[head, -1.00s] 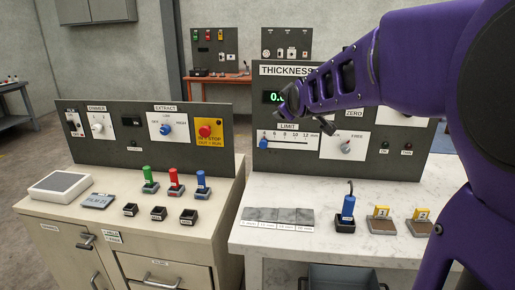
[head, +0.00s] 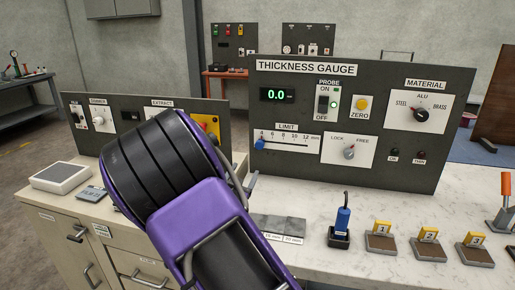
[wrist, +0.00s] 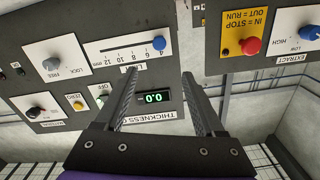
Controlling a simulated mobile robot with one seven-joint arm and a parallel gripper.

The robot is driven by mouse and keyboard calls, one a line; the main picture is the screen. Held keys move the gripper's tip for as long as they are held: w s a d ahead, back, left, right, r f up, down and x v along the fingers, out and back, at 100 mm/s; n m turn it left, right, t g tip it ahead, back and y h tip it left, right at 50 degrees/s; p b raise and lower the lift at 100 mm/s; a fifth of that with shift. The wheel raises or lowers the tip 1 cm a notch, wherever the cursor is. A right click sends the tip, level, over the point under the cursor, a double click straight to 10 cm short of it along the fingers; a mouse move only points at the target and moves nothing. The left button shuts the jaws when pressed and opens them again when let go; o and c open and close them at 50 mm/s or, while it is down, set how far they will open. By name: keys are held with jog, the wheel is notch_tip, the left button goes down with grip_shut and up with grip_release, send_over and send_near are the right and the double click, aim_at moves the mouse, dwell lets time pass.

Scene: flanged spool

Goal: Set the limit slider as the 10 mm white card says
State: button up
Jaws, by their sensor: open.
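The limit slider's blue handle (head: 260,145) sits at the left end of its white LIMIT scale (head: 290,141), by the 4; the scale runs to 12 mm. In the wrist view, turned upside down, the blue handle (wrist: 159,43) shows beyond my fingers. My gripper (wrist: 160,78) is open and empty, apart from the panel. In the head view my arm hides most of it. Grey plates (head: 283,224) with white label cards (head: 283,238) lie on the bench; my arm covers some, and the card writing is too small to read surely.
The gauge panel carries a display (head: 277,95) reading 0.0, a probe switch (head: 324,104) with green light, a yellow ZERO button (head: 360,104), a LOCK/FREE knob (head: 349,152) and a material knob (head: 422,115). A blue-handled probe (head: 342,222) and numbered blocks (head: 380,237) stand in front.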

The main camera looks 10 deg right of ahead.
aim_at(259, 146)
jog(key=x, duration=1.7)
jog(key=shift+w+d, duration=0.1)
jog(key=shift+c, duration=0.3)
grip_shut()
dwell(0.5)
